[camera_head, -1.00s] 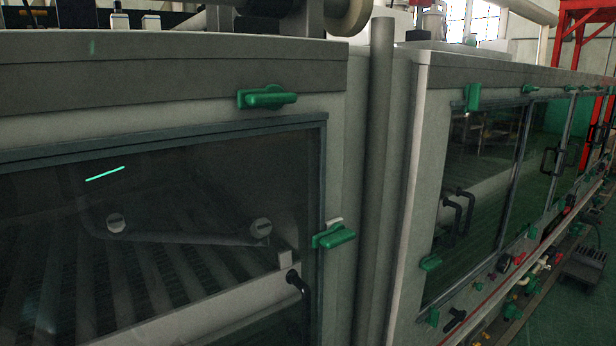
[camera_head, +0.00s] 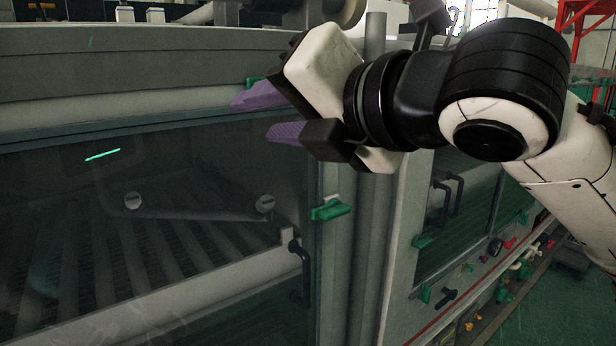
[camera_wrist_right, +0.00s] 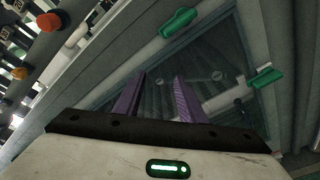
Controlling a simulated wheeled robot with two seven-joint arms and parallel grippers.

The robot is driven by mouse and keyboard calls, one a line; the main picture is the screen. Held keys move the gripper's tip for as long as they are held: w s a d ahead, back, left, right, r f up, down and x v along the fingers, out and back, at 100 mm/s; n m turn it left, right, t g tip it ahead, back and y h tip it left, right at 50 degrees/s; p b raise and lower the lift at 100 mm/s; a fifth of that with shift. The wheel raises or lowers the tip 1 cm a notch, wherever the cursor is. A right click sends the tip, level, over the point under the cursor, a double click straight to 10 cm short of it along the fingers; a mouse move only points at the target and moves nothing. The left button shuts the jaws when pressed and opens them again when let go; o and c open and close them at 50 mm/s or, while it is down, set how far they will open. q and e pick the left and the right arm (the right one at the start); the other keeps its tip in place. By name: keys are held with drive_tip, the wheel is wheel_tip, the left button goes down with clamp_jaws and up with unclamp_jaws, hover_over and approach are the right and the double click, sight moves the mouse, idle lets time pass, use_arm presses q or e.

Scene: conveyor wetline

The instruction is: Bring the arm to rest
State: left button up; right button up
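My right gripper (camera_head: 262,113) reaches in from the right in the head view, in front of the machine's upper part. Its two purple fingers stand apart with nothing between them. The wrist view shows the same open fingers (camera_wrist_right: 158,98) pointing at the glass door. One green latch (camera_head: 256,82) is partly hidden behind the gripper; another green latch (camera_head: 331,209) shows below it. My left gripper is in neither view.
A grey machine with a glass door (camera_head: 150,230) and a black handle (camera_head: 300,268) fills the left. A second cabinet window (camera_head: 460,220) stands behind my arm. Green floor (camera_head: 560,310) is open at the lower right.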

drive_tip(key=s+d+f+m+g+h, duration=0.1)
drive_tip(key=d+f+m, duration=0.2)
drive_tip(key=f+m, duration=0.55)
drive_tip(key=d+f+m+g+h, duration=0.15)
drive_tip(key=d+f+m, duration=0.25)
drive_tip(key=f, duration=0.9)
drive_tip(key=s+d+f+m+h, duration=0.1)
drive_tip(key=d+f+m+h, duration=0.15)
drive_tip(key=f+m, duration=0.6)
drive_tip(key=s+d+f+m+g+h, duration=0.3)
drive_tip(key=s+d+f+m, duration=0.3)
drive_tip(key=s+d+f, duration=0.45)
drive_tip(key=s+d+f+m+g+h, duration=0.25)
drive_tip(key=s+d+f+m, duration=0.4)
drive_tip(key=s+f, duration=0.7)
drive_tip(key=w+a+f+t+y, duration=0.1)
drive_tip(key=w+a+f+t, duration=0.1)
drive_tip(key=f, duration=0.4)
drive_tip(key=w+a+f+t+y, duration=0.1)
drive_tip(key=w+a+f+t, duration=0.1)
drive_tip(key=f, duration=0.5)
drive_tip(key=shift+w+a+n+y, duration=0.35)
drive_tip(key=shift+w+a, duration=0.1)
drive_tip(key=shift+a, duration=0.15)
